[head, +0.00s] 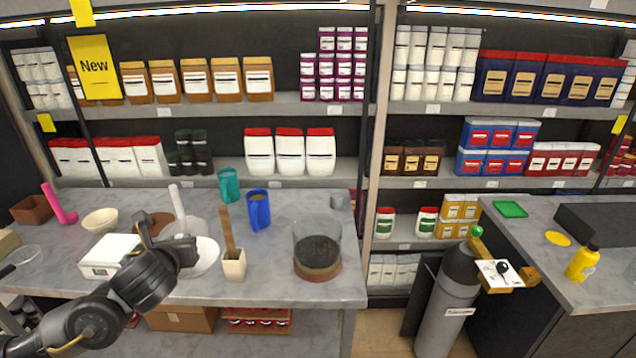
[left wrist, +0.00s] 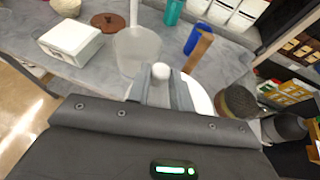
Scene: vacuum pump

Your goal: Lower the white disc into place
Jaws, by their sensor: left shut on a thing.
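The white disc (head: 208,258) is round and flat, partly hidden behind my left gripper (head: 188,248) in the head view. In the left wrist view, my left gripper (left wrist: 163,92) is shut on the disc's round white knob (left wrist: 161,71). The white disc (left wrist: 203,98) shows beyond and to the right of the fingers. I cannot tell whether the disc touches the table. A clear round vessel (head: 317,240) with dark contents and a brown base stands to the right, apart from the disc. It also shows in the left wrist view (left wrist: 238,103). My right gripper is not in view.
Beside the disc stand a translucent beaker (left wrist: 137,50) with a white rod and a cream pot (head: 234,265) with a wooden handle. The table's front right (head: 335,293) is clear.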

